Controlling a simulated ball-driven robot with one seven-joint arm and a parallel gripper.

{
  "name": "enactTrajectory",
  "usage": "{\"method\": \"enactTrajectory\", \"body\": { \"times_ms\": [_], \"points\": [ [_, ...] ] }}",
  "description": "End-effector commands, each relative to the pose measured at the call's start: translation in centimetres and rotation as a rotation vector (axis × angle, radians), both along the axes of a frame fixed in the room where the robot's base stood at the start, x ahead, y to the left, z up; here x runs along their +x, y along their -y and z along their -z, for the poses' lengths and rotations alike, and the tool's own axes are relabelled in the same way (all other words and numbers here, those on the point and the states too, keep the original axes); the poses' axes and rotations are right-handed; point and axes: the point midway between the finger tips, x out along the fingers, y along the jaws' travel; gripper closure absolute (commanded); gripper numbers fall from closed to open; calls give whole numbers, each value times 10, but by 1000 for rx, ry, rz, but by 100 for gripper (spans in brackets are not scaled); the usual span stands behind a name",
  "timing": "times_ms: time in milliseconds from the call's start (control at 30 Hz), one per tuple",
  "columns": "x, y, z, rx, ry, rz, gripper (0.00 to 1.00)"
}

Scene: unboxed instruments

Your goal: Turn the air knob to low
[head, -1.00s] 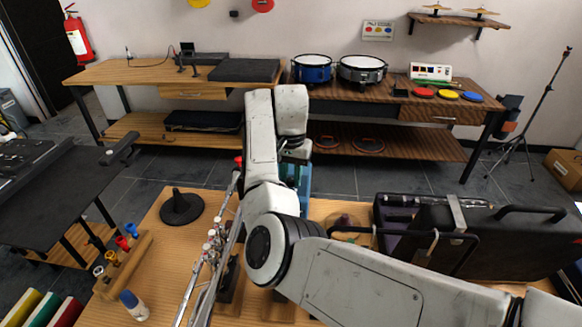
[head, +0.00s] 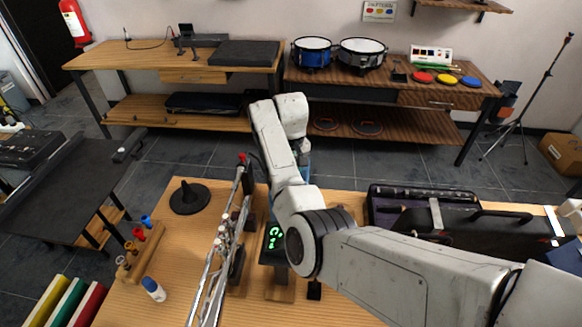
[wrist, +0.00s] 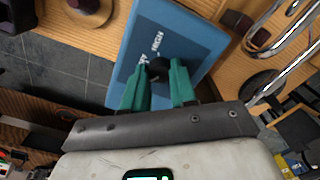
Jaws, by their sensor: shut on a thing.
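A blue box (wrist: 205,38) lies on the wooden table in the wrist view. White lettering on it reads HIGH, and a second, shorter word is partly hidden by the knob and finger. The dark round air knob (wrist: 158,66) sits on this face between my green fingertips. My gripper (wrist: 160,76) is shut on the knob, one finger on each side. The knob's pointer setting cannot be read. In the head view a small bit of the blue box (head: 304,157) shows beside my arm, and my arm hides the fingers.
A black cone stand (head: 189,197) and a mouthpiece rack (head: 138,254) are further left. An open black case (head: 425,200) lies right.

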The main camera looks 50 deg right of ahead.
Motion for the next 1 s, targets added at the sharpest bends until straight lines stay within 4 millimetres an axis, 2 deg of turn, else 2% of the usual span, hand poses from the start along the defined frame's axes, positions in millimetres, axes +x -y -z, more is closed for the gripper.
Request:
{"method": "enactTrajectory", "body": {
  "times_ms": [633, 667, 900, 1000],
  "points": [
    [2, 0, -2, -3, 6, -53, 100],
    [2, 0, -2, -3, 6, -53, 71],
    [1, 0, -1, -2, 4, -52, 48],
    [1, 0, -1, -2, 3, -51, 48]
  ]
}}
